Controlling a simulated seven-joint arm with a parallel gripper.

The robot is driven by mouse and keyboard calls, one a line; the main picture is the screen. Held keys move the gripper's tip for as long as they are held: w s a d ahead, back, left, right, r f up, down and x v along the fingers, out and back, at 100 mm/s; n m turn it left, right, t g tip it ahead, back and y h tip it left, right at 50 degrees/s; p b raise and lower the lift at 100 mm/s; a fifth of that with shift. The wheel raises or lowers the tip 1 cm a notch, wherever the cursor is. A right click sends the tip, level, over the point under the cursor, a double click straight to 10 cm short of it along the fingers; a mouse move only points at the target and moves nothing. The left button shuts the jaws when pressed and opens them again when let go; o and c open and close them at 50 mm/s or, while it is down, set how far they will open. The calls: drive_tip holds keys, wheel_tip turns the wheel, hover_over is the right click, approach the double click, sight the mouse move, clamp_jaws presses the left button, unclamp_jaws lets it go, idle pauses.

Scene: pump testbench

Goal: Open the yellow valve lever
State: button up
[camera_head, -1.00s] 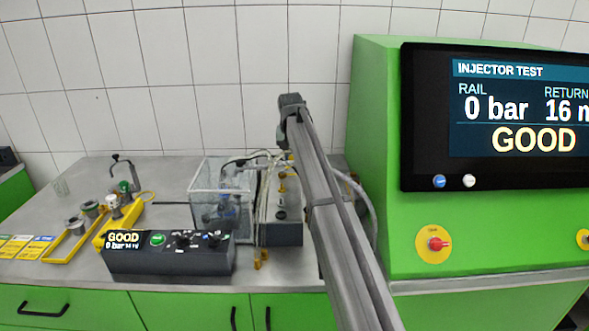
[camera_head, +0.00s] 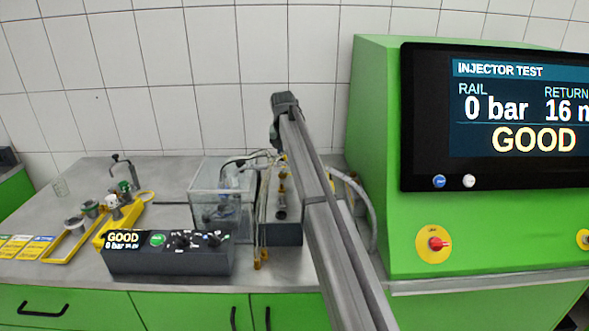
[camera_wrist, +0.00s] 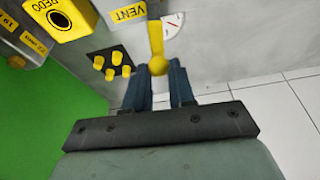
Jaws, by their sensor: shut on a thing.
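The yellow valve lever (camera_wrist: 156,38) shows in the wrist view as a narrow yellow bar with a round knob at its near end. It lies next to a "VENT" label. My gripper (camera_wrist: 158,74) has its two dark blue fingers on either side of the lever's knob end, shut on it. The knob shows between the fingertips. In the head view my arm crosses in front of the bench, and the fingers and the lever cannot be made out there.
In the head view, a clear tank (camera_head: 222,200) and a dark control box (camera_head: 168,256) stand left of my arm. A green cabinet with a screen (camera_head: 520,105) stands right.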

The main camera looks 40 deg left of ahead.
drive_tip(key=shift+s+a, duration=0.25)
drive_tip(key=shift+s, duration=0.05)
drive_tip(key=shift+s+a, duration=0.2)
drive_tip(key=shift+s, duration=0.15)
drive_tip(key=o, duration=1.3)
drive_tip(key=shift+o, duration=0.2)
drive_tip(key=shift+w+r, duration=0.1)
drive_tip(key=shift+r, duration=2.9)
